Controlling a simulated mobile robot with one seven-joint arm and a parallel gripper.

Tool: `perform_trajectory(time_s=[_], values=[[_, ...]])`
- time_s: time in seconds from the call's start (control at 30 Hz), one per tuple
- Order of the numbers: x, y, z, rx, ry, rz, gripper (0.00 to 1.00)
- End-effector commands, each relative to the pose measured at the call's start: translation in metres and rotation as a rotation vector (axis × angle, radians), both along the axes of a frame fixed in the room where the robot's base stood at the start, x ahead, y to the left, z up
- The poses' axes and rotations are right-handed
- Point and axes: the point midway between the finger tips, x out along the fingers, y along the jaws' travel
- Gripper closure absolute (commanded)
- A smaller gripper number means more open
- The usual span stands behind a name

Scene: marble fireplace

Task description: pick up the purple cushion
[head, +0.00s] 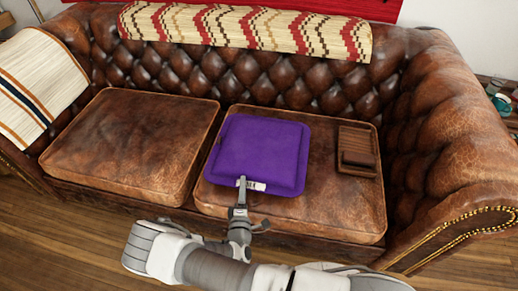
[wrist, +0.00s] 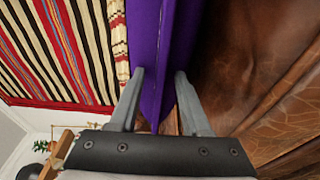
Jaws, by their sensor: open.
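The purple cushion (head: 260,150) lies flat on the right seat of the brown leather sofa (head: 140,140). A small white label shows on its front edge. My gripper (head: 241,188) is at that front edge, beside the label. In the wrist view the purple cushion (wrist: 153,50) runs as a narrow band between the two fingers of my gripper (wrist: 160,75). The fingers are apart, one on each side of the cushion's edge. A gap shows on the right side; contact on the left side cannot be told.
A dark wooden box-like object (head: 357,150) sits on the seat to the right of the cushion. A striped throw (head: 245,30) hangs over the sofa back, and another (head: 38,85) over the left arm. The left seat (head: 135,140) is bare.

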Motion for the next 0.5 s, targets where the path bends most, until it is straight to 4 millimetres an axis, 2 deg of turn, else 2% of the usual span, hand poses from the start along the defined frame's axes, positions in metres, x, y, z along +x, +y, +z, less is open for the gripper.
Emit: perform_trajectory(time_s=[0.17,0.4,0.5], values=[[0.0,0.0,0.0,0.0,0.0,0.0,0.54],[0.0,0.0002,0.0001,0.0,0.0,0.0,0.97],[0.0,0.0003,0.0001,0.001,0.0,0.0,1.0]])
